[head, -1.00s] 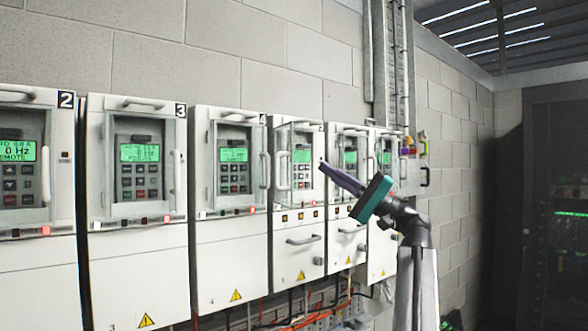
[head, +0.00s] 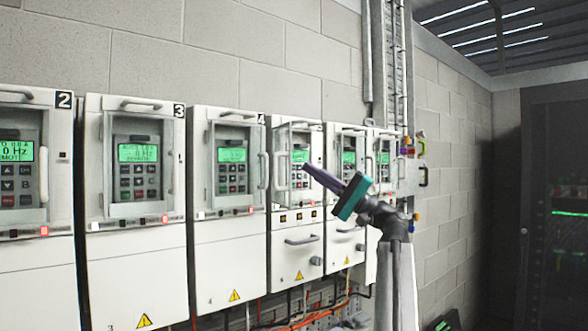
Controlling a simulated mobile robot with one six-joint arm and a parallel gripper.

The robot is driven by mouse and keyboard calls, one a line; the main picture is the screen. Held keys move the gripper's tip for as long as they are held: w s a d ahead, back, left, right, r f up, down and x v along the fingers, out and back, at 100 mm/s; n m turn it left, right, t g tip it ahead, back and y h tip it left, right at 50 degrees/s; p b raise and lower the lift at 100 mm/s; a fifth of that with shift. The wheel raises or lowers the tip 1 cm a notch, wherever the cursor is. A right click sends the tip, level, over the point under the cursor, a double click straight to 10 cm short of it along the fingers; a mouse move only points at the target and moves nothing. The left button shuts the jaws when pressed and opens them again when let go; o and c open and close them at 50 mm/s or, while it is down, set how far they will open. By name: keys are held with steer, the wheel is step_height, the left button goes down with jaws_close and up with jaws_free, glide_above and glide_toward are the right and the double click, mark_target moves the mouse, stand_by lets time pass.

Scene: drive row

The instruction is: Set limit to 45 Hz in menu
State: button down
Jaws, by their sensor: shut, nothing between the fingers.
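A row of white drive cabinets hangs on the wall, each with a green display and a small keypad. The fifth drive (head: 296,222) has a lit display (head: 300,156), its text too small to read. Its clear cover (head: 289,132) seems swung out, with a white handle (head: 281,172) at the left. My gripper (head: 306,168) has dark purple fingers, shut and empty, pointing up and left. Its tips overlap the fifth drive's keypad area in the picture; I cannot tell whether they touch. The fingers hide part of that keypad.
Drives numbered 2 (head: 35,255), 3 (head: 135,255) and 4 (head: 229,245) stand to the left, with handled covers. The sixth drive (head: 345,222) is just right of the fifth. Cables (head: 305,318) run below. A dark rack (head: 560,225) stands far right.

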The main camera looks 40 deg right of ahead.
steer(key=w, duration=0.3)
steer(key=shift+w+b, duration=0.1)
steer(key=shift+b, duration=0.2)
steer(key=shift+w+d+b, duration=0.15)
steer(key=shift+w+b, duration=0.25)
steer(key=shift+w, duration=0.35)
stand_by(2.9)
steer(key=shift+s, duration=0.8)
steer(key=shift+s, duration=0.15)
steer(key=shift+s+a, duration=0.15)
steer(key=shift+s, duration=1.05)
steer(key=shift+s+a, duration=0.1)
steer(key=shift+s, duration=1.05)
